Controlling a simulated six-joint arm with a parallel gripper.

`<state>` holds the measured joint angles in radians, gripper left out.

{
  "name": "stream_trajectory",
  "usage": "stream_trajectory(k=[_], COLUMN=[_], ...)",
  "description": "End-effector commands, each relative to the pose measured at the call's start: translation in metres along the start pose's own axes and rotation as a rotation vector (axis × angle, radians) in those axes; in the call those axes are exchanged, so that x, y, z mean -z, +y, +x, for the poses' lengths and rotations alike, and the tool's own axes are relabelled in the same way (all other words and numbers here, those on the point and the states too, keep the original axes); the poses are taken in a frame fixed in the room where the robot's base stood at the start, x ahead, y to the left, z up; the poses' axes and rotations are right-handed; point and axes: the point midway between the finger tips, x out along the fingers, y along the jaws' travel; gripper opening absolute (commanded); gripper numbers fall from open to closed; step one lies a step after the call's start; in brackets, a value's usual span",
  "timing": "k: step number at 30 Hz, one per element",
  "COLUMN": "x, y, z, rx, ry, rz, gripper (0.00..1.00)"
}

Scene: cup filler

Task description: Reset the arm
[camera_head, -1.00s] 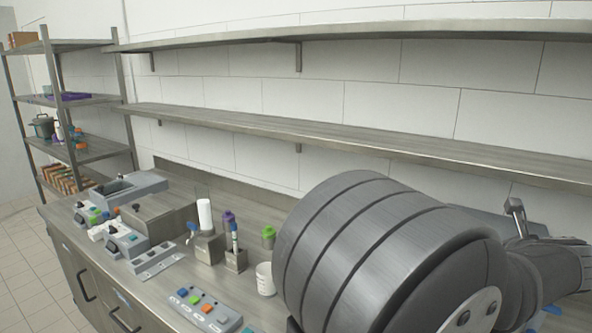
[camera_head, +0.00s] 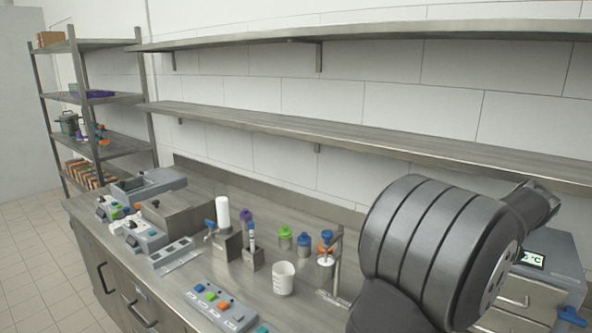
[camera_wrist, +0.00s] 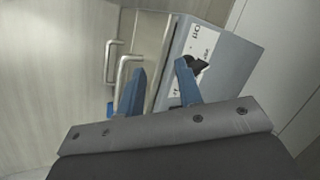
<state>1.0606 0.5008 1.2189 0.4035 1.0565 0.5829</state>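My gripper (camera_wrist: 161,70) shows in the wrist view with its two blue fingers spread apart. Nothing is held between them. Behind the fingers are metal bar handles on cabinet fronts and a grey box with a white label and a dark knob. In the head view my dark grey arm fills the right side, with its bulky links in front of the counter.
The steel counter (camera_head: 330,213) holds a white cup (camera_head: 284,278), a button panel (camera_head: 218,304), green (camera_head: 285,237) and blue-topped (camera_head: 304,242) bottles and a metal stand (camera_head: 337,262). A grey machine with a display (camera_head: 533,258) is at right. Wall shelves run above.

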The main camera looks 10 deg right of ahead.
Motion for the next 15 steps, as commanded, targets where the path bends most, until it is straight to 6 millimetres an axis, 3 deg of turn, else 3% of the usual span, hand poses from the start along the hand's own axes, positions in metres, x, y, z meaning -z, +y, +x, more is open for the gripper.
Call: stream_trajectory(k=[6, 15], x=[0.0031, 0.0043], y=[-0.0075, -0.009], z=[0.0075, 0.0089], rx=[-0.06, -0.077], ry=[0.027, 0.035], rz=[-0.158, -0.202], gripper=[0.33, 0.33])
